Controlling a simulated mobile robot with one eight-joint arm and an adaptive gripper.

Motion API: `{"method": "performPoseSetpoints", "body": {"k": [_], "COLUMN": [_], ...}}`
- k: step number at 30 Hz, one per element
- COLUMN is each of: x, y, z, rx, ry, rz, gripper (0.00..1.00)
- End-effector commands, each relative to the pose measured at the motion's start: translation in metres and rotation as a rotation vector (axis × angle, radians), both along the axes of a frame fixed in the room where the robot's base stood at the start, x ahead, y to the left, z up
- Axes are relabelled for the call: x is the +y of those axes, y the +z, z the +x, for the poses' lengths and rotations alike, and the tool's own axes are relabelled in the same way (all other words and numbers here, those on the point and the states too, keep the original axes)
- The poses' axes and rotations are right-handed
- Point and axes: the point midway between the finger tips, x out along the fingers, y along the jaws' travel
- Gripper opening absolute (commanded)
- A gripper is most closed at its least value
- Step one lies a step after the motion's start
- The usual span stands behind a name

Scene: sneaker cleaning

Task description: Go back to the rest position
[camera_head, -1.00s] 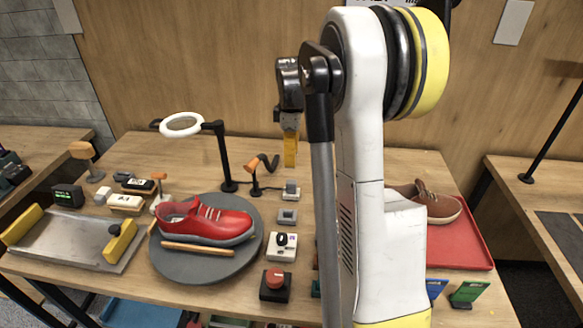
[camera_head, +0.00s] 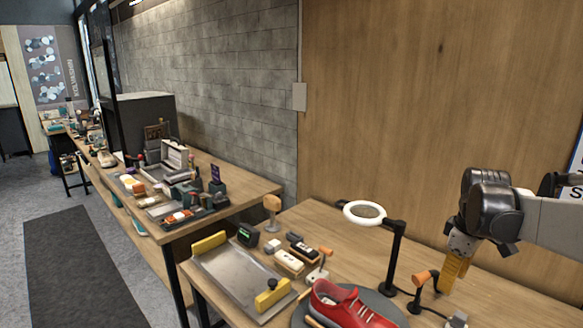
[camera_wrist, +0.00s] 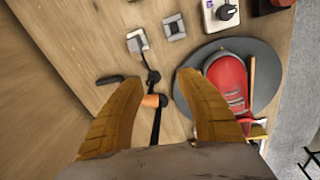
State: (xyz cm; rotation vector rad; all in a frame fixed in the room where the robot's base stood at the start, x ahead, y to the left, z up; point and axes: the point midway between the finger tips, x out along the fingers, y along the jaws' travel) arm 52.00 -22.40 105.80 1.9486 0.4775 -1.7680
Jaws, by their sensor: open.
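My gripper (camera_head: 449,276) is at the right of the head view, above the back of the workbench (camera_head: 290,225), with its yellow fingers pointing down. In the wrist view my gripper (camera_wrist: 158,95) shows two yellow fingers spread wide with nothing between them touching. A red sneaker (camera_head: 345,308) lies on a round grey turntable (camera_head: 301,316), cut off by the bottom edge. The sneaker (camera_wrist: 228,82) and the turntable (camera_wrist: 265,92) also show in the wrist view, beyond the right finger.
A white ring lamp (camera_head: 364,212) on a black stand and an orange-tipped tool (camera_head: 421,279) stand close to my gripper. A metal tray (camera_head: 240,279) with yellow ends lies at the left of the bench. A second bench (camera_head: 245,188) stands further left.

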Motion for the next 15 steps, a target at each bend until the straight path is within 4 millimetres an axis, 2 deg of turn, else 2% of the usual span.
{"method": "performPoseSetpoints", "body": {"k": [1,6,11,15], "x": [0.021,0.081,0.131,0.168], "y": [0.009,0.028,0.035,0.031], "z": [-0.009,-0.037,-0.07,-0.102], "rx": [-0.029,-0.145,-0.256,-0.349], "ry": [-0.025,-0.147,-0.256,-0.351], "rz": [-0.004,-0.001,0.035,0.089], "gripper": [0.43,0.43,0.43,0.43]}}
